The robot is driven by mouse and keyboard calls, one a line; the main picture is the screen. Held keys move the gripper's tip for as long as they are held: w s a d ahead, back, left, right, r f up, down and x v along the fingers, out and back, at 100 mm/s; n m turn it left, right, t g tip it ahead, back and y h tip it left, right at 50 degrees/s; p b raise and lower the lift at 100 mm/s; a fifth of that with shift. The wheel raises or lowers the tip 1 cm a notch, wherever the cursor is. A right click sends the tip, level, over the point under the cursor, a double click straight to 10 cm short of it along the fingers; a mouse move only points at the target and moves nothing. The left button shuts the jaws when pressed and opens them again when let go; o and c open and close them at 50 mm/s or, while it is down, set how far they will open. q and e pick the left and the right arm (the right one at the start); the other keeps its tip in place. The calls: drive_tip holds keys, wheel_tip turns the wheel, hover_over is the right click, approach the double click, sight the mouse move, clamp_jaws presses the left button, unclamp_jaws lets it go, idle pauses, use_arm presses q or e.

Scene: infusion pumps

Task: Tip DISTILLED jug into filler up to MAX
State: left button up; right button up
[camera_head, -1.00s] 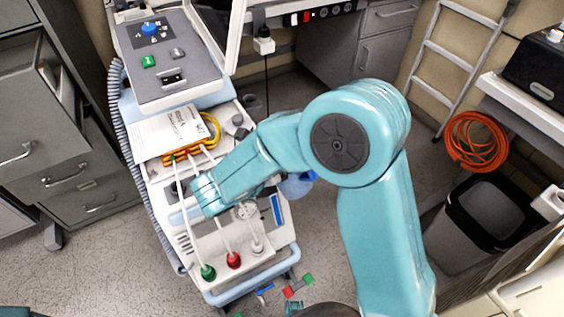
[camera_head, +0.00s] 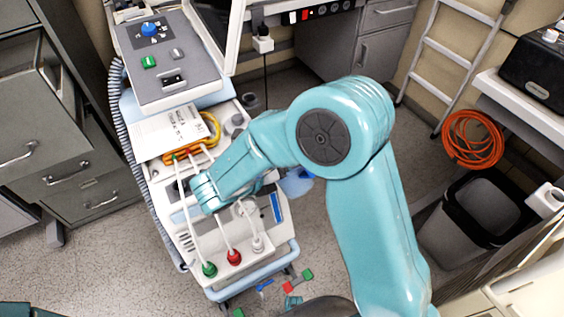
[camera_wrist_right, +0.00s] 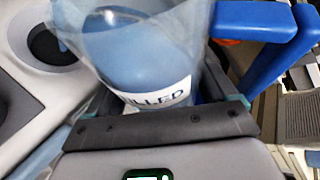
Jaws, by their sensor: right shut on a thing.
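The DISTILLED jug (camera_wrist_right: 135,50) is clear with blue liquid, a white label ending in "ILLED" and a blue handle (camera_wrist_right: 262,30). My right gripper (camera_wrist_right: 165,104) is shut on it. In the right wrist view the liquid's surface is slanted against the jug, and its clear lip is at the upper left, near a round dark opening (camera_wrist_right: 50,45) in a pale housing, probably the filler. Whether liquid flows is unclear. No MAX mark can be made out. In the head view my right arm hides most of the jug; a blue part (camera_head: 295,183) shows behind it. My left gripper is out of view.
A wheeled machine cart (camera_head: 222,278) with white tubes and coloured connectors stands under my arm. A paper sheet (camera_head: 168,130) and a grey console (camera_head: 172,72) are on it. Cabinets are at left; a bin (camera_head: 480,210) and orange cable (camera_head: 472,140) at right.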

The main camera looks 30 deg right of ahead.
drive_tip(key=shift+s+r+p, duration=0.1)
drive_tip(key=shift+p, duration=0.45)
drive_tip(key=shift+r+n+g+p, duration=0.5)
drive_tip(key=shift+n+p, duration=0.1)
drive_tip(key=shift+p, duration=0.65)
idle(0.4)
drive_tip(key=shift+r+n+g+h+p, duration=0.7)
drive_tip(key=shift+r+p, duration=0.55)
drive_tip(key=shift+p, duration=1.1)
idle(0.4)
